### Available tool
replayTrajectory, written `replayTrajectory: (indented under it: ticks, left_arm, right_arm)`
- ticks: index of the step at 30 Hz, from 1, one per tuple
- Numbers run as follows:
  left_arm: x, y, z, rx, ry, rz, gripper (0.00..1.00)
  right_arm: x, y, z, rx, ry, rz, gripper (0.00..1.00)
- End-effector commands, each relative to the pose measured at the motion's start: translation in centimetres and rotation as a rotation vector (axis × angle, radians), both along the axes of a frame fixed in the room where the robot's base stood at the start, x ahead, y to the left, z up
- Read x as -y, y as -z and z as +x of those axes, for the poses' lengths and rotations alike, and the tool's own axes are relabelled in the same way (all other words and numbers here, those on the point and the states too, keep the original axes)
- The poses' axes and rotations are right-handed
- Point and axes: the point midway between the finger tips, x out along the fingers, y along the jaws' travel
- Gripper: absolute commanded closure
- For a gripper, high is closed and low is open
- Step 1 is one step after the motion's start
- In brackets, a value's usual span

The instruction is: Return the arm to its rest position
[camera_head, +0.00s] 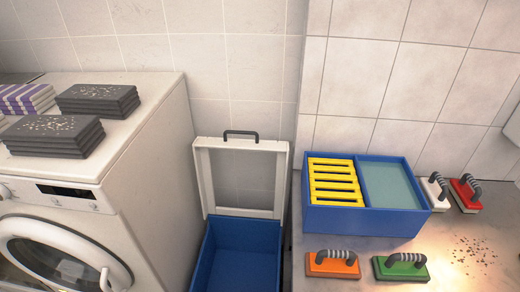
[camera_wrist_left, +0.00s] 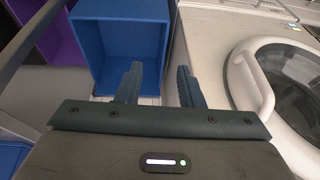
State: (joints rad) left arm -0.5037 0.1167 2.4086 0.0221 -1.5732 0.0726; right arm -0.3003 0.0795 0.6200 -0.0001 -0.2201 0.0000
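My left gripper (camera_wrist_left: 160,86) shows in the left wrist view with its two dark fingers apart and nothing between them. Beyond the fingers is an open blue box (camera_wrist_left: 120,10). A white machine with a round door (camera_wrist_left: 246,75) is to the right of the fingers. Neither arm and neither gripper is in the head view. My right gripper shows in no view.
In the head view, a blue bin (camera_head: 240,250) with a raised white lid frame (camera_head: 203,180) stands between the washing machine (camera_head: 150,130) and a metal counter (camera_head: 440,265). The counter holds a two-part blue tray (camera_head: 345,222), an orange brush (camera_head: 332,266) and a green brush (camera_head: 400,269). Folded grey towels (camera_head: 55,135) lie on the washer.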

Motion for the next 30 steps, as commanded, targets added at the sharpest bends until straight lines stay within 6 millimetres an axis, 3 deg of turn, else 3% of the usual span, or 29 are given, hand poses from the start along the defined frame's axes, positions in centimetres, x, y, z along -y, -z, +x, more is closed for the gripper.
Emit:
replayTrajectory:
  ticks: [5,17,23,30]
  left_arm:
    - [-0.2,-1.3,-3.0,-0.016,0.069,0.043,0.66]
    - [-1.0,8.1,-0.8,-0.049,0.061,0.042,0.66]
    - [-1.6,15.2,-0.4,-0.074,0.054,0.040,0.66]
    - [-2.8,28.6,-2.2,-0.120,0.041,0.036,0.66]
  right_arm:
    - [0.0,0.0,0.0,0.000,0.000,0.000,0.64]
    - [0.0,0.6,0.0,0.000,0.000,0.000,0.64]
    - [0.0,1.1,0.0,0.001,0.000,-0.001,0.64]
    - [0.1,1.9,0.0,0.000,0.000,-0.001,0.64]
